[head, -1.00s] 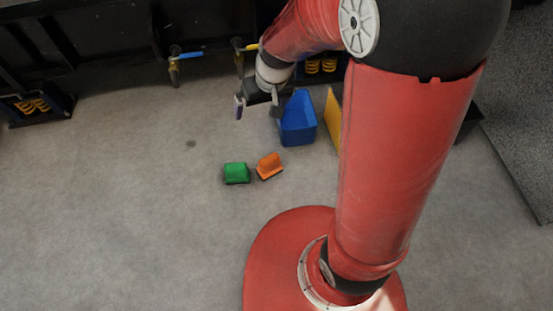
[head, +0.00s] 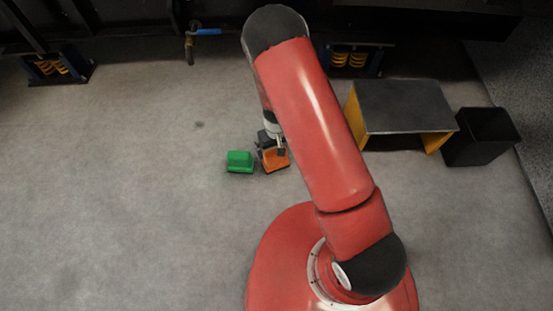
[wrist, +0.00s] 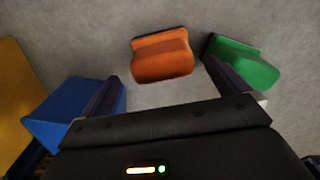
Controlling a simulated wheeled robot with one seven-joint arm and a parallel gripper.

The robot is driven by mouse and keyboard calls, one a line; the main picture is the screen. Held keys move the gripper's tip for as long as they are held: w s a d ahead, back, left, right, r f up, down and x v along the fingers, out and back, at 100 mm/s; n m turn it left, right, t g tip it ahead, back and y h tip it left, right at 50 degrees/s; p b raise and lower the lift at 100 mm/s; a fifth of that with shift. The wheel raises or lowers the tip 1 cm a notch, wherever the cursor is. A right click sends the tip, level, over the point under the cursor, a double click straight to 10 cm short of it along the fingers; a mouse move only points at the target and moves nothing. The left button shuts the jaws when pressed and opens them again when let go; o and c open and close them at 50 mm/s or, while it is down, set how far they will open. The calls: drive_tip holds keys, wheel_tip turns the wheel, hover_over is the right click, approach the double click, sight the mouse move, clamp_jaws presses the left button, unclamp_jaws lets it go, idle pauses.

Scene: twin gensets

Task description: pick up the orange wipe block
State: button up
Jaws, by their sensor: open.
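The orange wipe block (head: 275,160) lies on the grey floor, partly covered by my gripper in the head view. In the wrist view the orange block (wrist: 163,56) shows between and beyond the fingertips, with a dark underside edge. My gripper (head: 272,150) is open and empty, pointing down close to the block. In the wrist view my gripper's fingers (wrist: 162,74) stand wide apart. I cannot tell the exact height of the fingertips over the block.
A green block (head: 240,162) lies just left of the orange one; it also shows near the right finger in the wrist view (wrist: 242,62). A blue bin (wrist: 72,108) is by the left finger. A yellow-sided table (head: 405,100) and black bin (head: 482,135) stand at right.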

wheel_tip(320, 180, down, 5)
drive_tip(key=shift+a+b, duration=0.1)
drive_tip(key=shift+b, duration=0.55)
drive_tip(key=c, duration=1.2)
drive_tip(key=shift+o, duration=0.2)
drive_tip(key=shift+r, duration=0.1)
drive_tip(key=shift+r, duration=0.1)
wheel_tip(320, 180, up, 20)
drive_tip(key=p, duration=0.4)
drive_tip(key=shift+p, duration=0.3)
